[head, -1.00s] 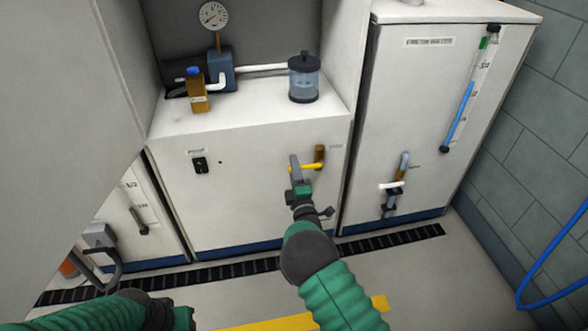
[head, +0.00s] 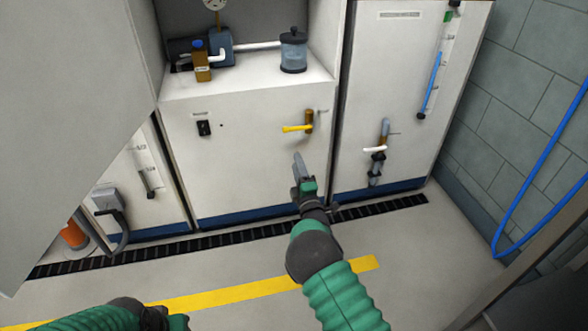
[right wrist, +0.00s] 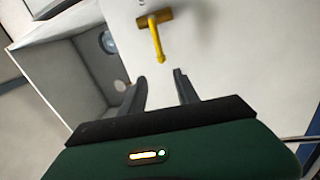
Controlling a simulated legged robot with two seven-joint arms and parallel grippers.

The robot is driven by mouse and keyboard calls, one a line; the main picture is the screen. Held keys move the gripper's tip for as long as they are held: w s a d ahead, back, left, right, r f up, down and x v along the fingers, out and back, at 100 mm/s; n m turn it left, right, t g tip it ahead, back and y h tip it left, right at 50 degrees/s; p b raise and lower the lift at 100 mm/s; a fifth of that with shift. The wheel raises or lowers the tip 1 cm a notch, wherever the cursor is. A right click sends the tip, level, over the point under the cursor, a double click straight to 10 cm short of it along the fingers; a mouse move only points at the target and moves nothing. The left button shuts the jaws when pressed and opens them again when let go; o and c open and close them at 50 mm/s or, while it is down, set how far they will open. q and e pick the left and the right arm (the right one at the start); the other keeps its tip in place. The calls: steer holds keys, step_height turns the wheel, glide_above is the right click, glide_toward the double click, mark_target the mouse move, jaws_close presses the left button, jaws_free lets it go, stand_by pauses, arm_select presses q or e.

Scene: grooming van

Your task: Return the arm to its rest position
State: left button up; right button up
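My right arm reaches up from the bottom of the head view. Its gripper (head: 299,160) is in front of the white cabinet, below a yellow lever handle (head: 297,128) and apart from it. In the right wrist view the two fingers (right wrist: 160,78) stand apart with nothing between them, and the yellow handle (right wrist: 157,42) on its brown mount lies beyond the tips. My left gripper (head: 176,321) is at the bottom left edge of the head view, partly cut off; its fingers cannot be made out.
The white cabinet (head: 240,170) carries a lidded clear jar (head: 293,55) and a brown bottle (head: 202,65). A tall white cabinet (head: 400,70) stands right of it. A blue hose (head: 540,165) hangs at the right wall. The floor (head: 230,265) in front is clear, with a yellow stripe.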

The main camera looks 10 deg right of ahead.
steer(key=s+d+m+g+h+p, duration=0.3)
steer(key=s+d+m+g, duration=0.5)
steer(key=s+m, duration=0.3)
steer(key=s+a+m+g+y+p, duration=0.1)
steer(key=s+a+m+g, duration=0.3)
steer(key=s, duration=1.1)
steer(key=s+a+m+g+y+p, duration=0.1)
steer(key=s+m+g+p, duration=0.3)
steer(key=s, duration=1.1)
step_height(320, 180, up, 38)
steer(key=s+n+g+p, duration=0.1)
steer(key=p, duration=3.4)
steer(key=shift+s+g+p, duration=0.3)
steer(key=shift+s+p, duration=0.05)
